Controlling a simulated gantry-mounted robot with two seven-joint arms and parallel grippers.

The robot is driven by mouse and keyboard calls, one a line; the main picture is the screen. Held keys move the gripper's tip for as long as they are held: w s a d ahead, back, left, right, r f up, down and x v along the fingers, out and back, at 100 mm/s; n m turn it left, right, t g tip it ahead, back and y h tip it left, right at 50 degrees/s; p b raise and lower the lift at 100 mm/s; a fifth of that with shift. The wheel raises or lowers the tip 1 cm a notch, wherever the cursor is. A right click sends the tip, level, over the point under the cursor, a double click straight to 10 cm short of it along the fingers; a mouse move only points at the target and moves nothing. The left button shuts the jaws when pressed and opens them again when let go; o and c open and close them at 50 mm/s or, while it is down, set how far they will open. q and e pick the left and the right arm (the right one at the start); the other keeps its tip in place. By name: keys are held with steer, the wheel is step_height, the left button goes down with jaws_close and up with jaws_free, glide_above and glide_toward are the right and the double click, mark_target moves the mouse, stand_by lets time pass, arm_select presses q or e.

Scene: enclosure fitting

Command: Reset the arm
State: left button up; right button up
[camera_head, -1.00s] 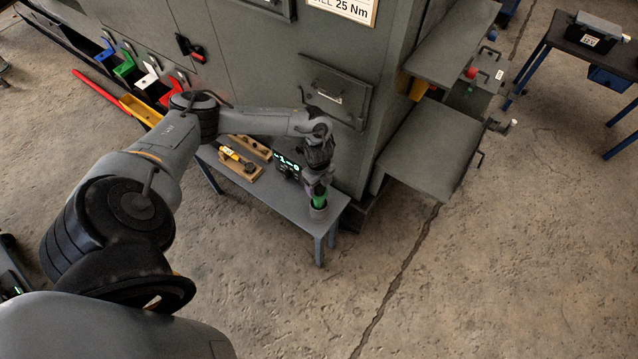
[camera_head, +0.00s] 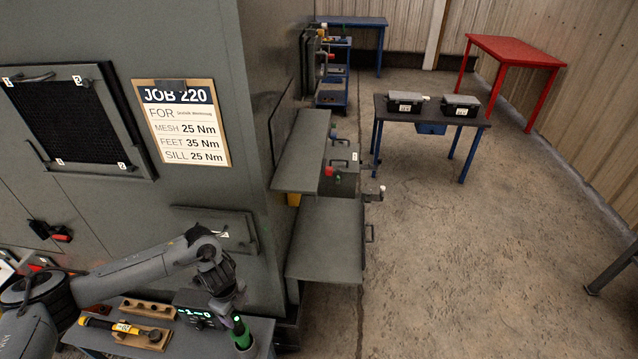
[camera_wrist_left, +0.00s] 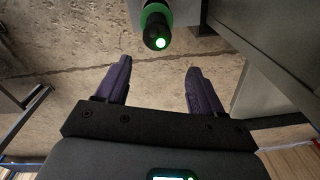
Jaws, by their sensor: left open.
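My left arm comes in from the lower left in the head view. Its gripper (camera_head: 228,308) points down above the small bench. In the left wrist view my left gripper (camera_wrist_left: 158,75) has its two purple fingers wide apart with nothing between them. A green and black cylindrical tool (camera_head: 241,334) stands upright at the bench's right end, close to the gripper. In the left wrist view the tool (camera_wrist_left: 157,24), with a lit green end, lies beyond the fingers, apart from them. My right gripper is not in view.
The small bench (camera_head: 262,330) carries a yellow and black wrench (camera_head: 110,325), wooden holders (camera_head: 146,306) and a green-lit display (camera_head: 192,317). The grey enclosure (camera_head: 200,40) stands right behind, with shelves (camera_head: 325,240) on its right side. Open floor (camera_head: 450,270) lies to the right.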

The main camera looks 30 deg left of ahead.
arm_select(q)
steer(key=w+d+f+m+t+h, duration=0.1)
steer(key=w+d+f+t+h, duration=0.15)
steer(key=d, duration=1.25)
steer(key=s+d+r+n+t, duration=0.1)
steer(key=d+r+n+t, duration=0.1)
steer(key=d, duration=0.5)
steer(key=s+d+r+n+t, duration=0.1)
steer(key=d+r+n+t, duration=0.1)
steer(key=d, duration=0.6)
steer(key=s+a+r+n+g+y, duration=0.1)
steer(key=s+a+r+n, duration=0.15)
steer(key=s+n, duration=0.2)
steer(key=s+a+r+n+g+y+p, duration=0.1)
steer(key=s+a+n, duration=0.2)
steer(key=s, duration=0.2)
steer(key=s+a+r+n+g+y, duration=0.1)
steer(key=s+a+r+n+g, duration=0.1)
steer(key=s+n, duration=0.2)
step_height(320, 180, up, 29)
steer(key=p, duration=2.9)
steer(key=shift+t, duration=0.35)
steer(key=shift+f+m+h, duration=0.1)
steer(key=shift+m+h, duration=0.15)
